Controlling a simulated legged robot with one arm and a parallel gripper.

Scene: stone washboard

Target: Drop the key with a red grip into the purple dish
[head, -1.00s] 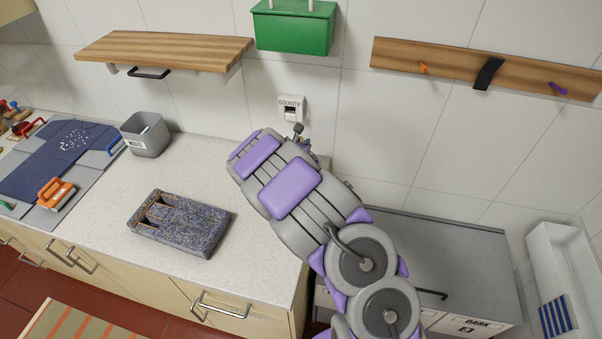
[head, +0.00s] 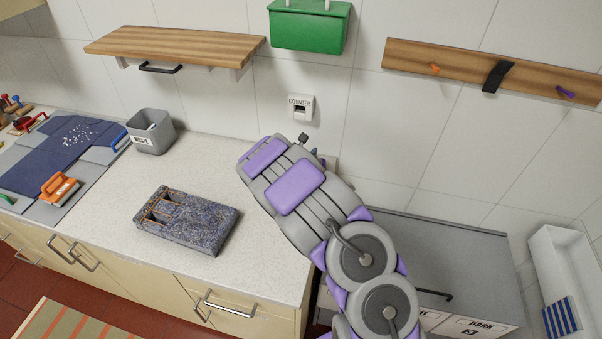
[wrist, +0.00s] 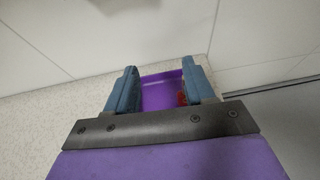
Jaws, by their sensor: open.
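The purple dish (wrist: 160,92) is on the counter in the wrist view, just beyond and between my fingertips. My gripper (wrist: 162,88) is open, with a blue-grey finger on each side and nothing clearly held between them. A small red piece (wrist: 183,99), which looks like the key's red grip, shows beside the right finger against the dish. The rest of the key is hidden, and I cannot tell whether the red piece touches the finger. In the head view my arm hides the dish and the key.
A speckled stone washboard block (head: 187,220) lies on the pale counter (head: 262,262). A grey bin (head: 151,132) stands behind it. A wall switch marked COUNTER (head: 300,107) is behind my arm. A lower grey cabinet top (head: 450,255) is to the right.

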